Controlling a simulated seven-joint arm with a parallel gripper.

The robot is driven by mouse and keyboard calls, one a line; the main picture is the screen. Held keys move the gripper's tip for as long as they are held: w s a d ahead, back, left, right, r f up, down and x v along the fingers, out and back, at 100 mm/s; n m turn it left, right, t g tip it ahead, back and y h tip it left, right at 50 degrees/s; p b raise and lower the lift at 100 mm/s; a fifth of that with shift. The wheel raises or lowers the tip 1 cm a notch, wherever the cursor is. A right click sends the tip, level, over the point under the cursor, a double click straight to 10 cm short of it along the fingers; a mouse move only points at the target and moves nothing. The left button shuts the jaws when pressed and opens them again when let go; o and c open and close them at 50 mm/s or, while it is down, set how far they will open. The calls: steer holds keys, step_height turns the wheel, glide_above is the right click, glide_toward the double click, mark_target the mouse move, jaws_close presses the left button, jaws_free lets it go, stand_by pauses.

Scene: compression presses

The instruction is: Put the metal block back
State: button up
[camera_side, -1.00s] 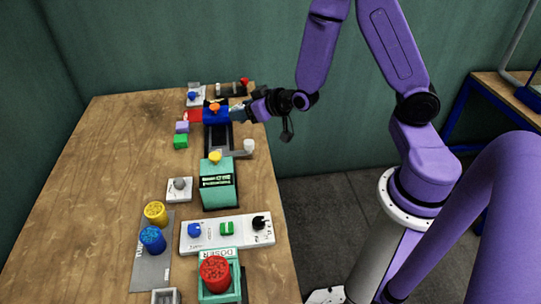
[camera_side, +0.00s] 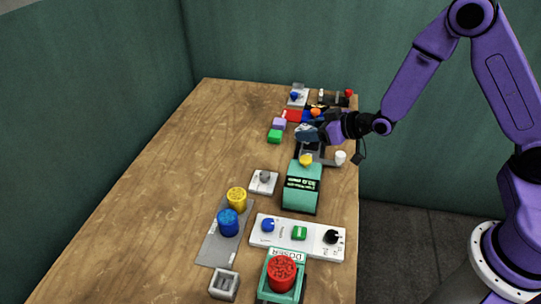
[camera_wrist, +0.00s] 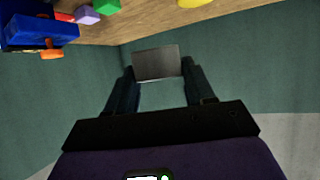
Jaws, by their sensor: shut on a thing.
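My gripper (camera_wrist: 157,68) is shut on the metal block (camera_wrist: 158,63), a flat grey piece held between the two fingertips in the wrist view. In the side view my gripper (camera_side: 318,132) reaches in from the right, over the press area on the table's right side. The block is small and hard to make out there. The blue press (camera_side: 313,118) with an orange knob (camera_side: 316,112) stands just behind the gripper, partly hidden by it. It also shows at the upper left of the wrist view (camera_wrist: 38,34).
Red (camera_side: 294,115), purple (camera_side: 280,123) and green (camera_side: 275,137) blocks lie left of the press. A teal machine (camera_side: 302,186) with a yellow knob stands nearer. A white knob panel (camera_side: 283,240) and a doser (camera_side: 283,278) are in front. The table's left side is clear.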

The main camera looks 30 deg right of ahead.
steer(key=shift+w+a+f, duration=0.2)
steer(key=shift+w, duration=0.1)
steer(key=x, duration=0.3)
steer(key=d+x, duration=0.1)
steer(key=x, duration=0.2)
steer(key=w+d+x, duration=0.1)
steer(key=x, duration=0.2)
steer(key=shift+w+a, duration=0.15)
steer(key=shift+w, duration=0.25)
steer(key=w+f, duration=0.4)
steer(key=f, duration=0.1)
steer(key=shift+w+a+f, duration=0.15)
steer(key=shift+a, duration=0.25)
steer(key=shift+f, duration=1.55)
steer(key=shift+f, duration=0.45)
steer(key=shift+f, duration=0.2)
steer(key=o, duration=1.2)
steer(key=shift+o, duration=0.2)
steer(key=shift+r, duration=0.1)
